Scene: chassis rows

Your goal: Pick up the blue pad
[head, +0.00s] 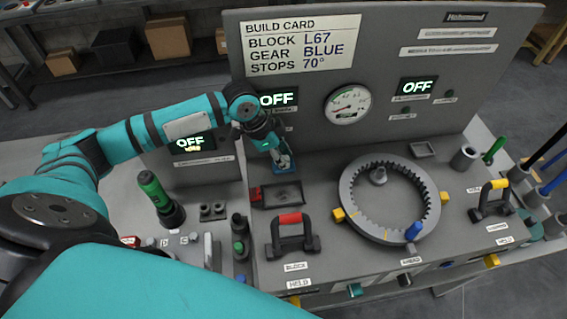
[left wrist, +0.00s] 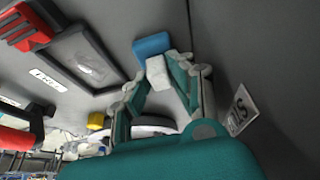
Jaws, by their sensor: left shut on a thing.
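The blue pad (left wrist: 152,46) shows in the left wrist view with a pale block (left wrist: 157,72) against it, between my fingers. My left gripper (left wrist: 162,80) is shut on the pad by that pale part. In the head view the left gripper (head: 282,160) points down at the back panel, just behind a dark shallow tray (head: 262,205). The pad is small and partly hidden by the fingers there, and I cannot tell whether it touches the surface below. My right gripper is not in view.
A red part (head: 256,194) sits at the tray's left edge. A red-topped handle (head: 291,218) stands in front, and a large toothed ring (head: 433,195) lies to the right. The upright panel with the build card (head: 301,44) rises close behind the gripper.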

